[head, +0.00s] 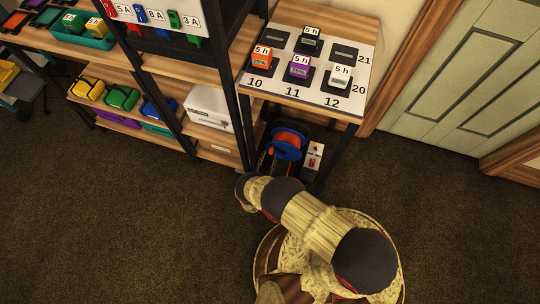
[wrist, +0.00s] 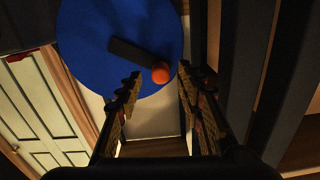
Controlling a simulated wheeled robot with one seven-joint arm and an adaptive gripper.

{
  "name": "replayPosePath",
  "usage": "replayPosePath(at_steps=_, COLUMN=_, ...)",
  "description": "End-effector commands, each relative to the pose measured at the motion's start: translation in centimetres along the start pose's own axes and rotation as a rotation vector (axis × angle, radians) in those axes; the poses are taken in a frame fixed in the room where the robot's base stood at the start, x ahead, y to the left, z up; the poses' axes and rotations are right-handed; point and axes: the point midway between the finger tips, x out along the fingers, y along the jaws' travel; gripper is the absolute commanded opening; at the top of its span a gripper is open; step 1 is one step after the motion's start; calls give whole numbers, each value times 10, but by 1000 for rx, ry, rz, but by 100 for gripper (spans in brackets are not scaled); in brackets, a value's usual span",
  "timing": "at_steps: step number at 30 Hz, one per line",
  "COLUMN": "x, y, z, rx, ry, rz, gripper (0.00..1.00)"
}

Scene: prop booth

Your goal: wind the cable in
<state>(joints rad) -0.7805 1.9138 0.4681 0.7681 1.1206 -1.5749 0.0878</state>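The cable reel (head: 286,146) stands on the floor under the small table, with a blue disc and orange cable on its drum. In the wrist view its blue face (wrist: 85,50) fills the upper middle. A dark crank bar (wrist: 128,51) crosses the face and ends in an orange knob (wrist: 161,72). My gripper (wrist: 157,80) is open, its two fingers apart, with the knob showing between the fingertips, closer to the right one. I cannot tell whether either finger touches it. In the head view the gripper itself is hard to make out beyond my arm.
Shelves (head: 180,68) with bins stand left, a green door (head: 460,80) right.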

Motion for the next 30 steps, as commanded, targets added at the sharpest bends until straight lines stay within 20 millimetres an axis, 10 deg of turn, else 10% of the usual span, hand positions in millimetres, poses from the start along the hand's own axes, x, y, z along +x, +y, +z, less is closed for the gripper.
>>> replayPosePath(at_steps=15, x=21, y=-1, z=0, rx=1, ry=-1, rz=-1, gripper=38)
replayPosePath(at_steps=30, x=20, y=-1, z=0, rx=1, ry=-1, rz=-1, gripper=9)
